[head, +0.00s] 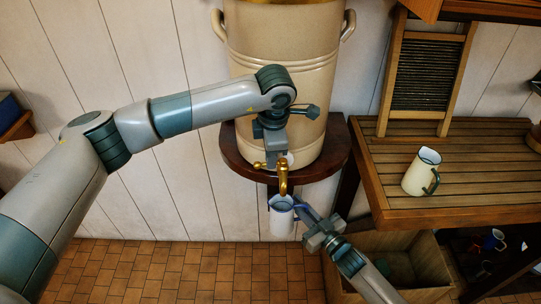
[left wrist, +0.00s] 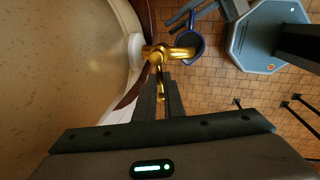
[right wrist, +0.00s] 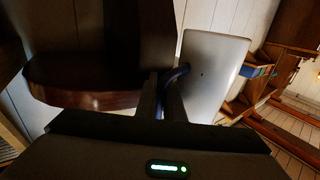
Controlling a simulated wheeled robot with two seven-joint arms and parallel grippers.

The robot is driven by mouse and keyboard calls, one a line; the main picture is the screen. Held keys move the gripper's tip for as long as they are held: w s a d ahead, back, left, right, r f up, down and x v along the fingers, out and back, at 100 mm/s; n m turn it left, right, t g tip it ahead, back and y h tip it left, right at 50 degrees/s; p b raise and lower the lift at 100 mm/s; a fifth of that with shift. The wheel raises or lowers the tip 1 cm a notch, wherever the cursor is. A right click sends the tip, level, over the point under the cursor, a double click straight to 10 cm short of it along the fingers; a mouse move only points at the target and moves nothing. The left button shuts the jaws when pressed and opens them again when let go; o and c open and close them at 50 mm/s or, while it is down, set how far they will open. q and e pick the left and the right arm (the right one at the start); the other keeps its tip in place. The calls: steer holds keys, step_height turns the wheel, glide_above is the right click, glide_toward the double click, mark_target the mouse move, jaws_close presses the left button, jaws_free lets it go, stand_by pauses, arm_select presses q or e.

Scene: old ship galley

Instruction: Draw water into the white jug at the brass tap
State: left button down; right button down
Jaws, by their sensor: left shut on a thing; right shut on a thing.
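The brass tap (head: 283,178) sticks out low on the front of a big beige stoneware crock (head: 283,60). My left gripper (head: 275,150) is shut on the tap's lever, above the spout; the left wrist view shows the brass tap (left wrist: 158,54) at its fingertips. The white jug (head: 282,222) hangs upright below the spout. Its blue rim (left wrist: 203,45) lies around the spout's end in the left wrist view. My right gripper (head: 308,216) is shut on the jug's blue handle (right wrist: 178,76). I cannot make out any water or the level inside.
The crock stands on a dark round wooden shelf (head: 330,160), close beside the jug. At right a slatted wooden bench (head: 470,180) bears a cream jug with a green handle (head: 421,171) and a washboard (head: 428,75). A wooden crate (head: 420,265) is below. Tiled floor lies under the jug.

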arm_select(q)
steer(key=n, duration=0.2)
steer(key=s+d+n, duration=0.1)
steer(key=n, duration=0.2)
steer(key=n+y, duration=0.1)
steer(key=n, duration=0.2)
steer(key=shift+s+d+g, duration=0.3)
steer(key=shift+s+g, duration=0.1)
steer(key=shift+n, duration=0.3)
steer(key=c, duration=1.8)
jaws_free()
steer(key=shift+c, duration=0.2)
step_height(320, 180, up, 12)
steer(key=s+d, duration=0.1)
steer(key=d, duration=0.1)
steer(key=shift+s, duration=0.25)
steer(key=shift+f, duration=0.1)
